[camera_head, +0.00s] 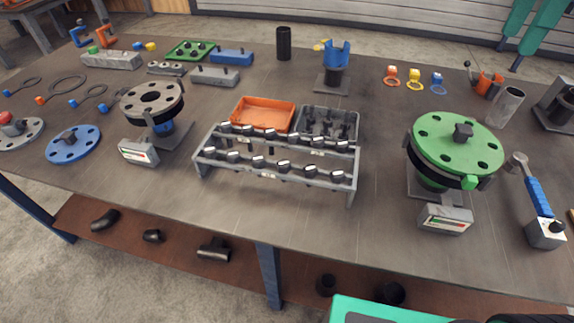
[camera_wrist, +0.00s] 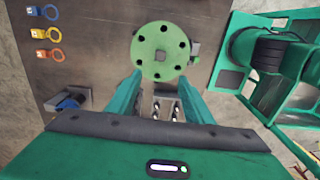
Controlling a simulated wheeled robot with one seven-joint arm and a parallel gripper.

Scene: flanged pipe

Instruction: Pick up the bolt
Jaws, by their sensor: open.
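Several bolts with dark heads and pale collars stand in two rows on a grey two-tier rack (camera_head: 203,163) at the table's middle; one front-row bolt (camera_head: 283,166) is near the centre. More dark bolts appear to be in a grey bin (camera_head: 305,113) behind the rack. Which bolt is meant cannot be told. In the wrist view, bolts (camera_wrist: 174,110) show between the teal fingers, partly hidden by my wrist. My gripper (camera_wrist: 162,78) is open and empty, its fingers apart and touching no bolt.
A green flange (camera_head: 459,142) on a pipe stand is right of the rack; it also shows in the wrist view (camera_wrist: 150,42). A grey flange (camera_head: 152,98) on a stand is at left. An orange tray (camera_head: 264,113) sits behind the rack. The table front is mostly clear.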

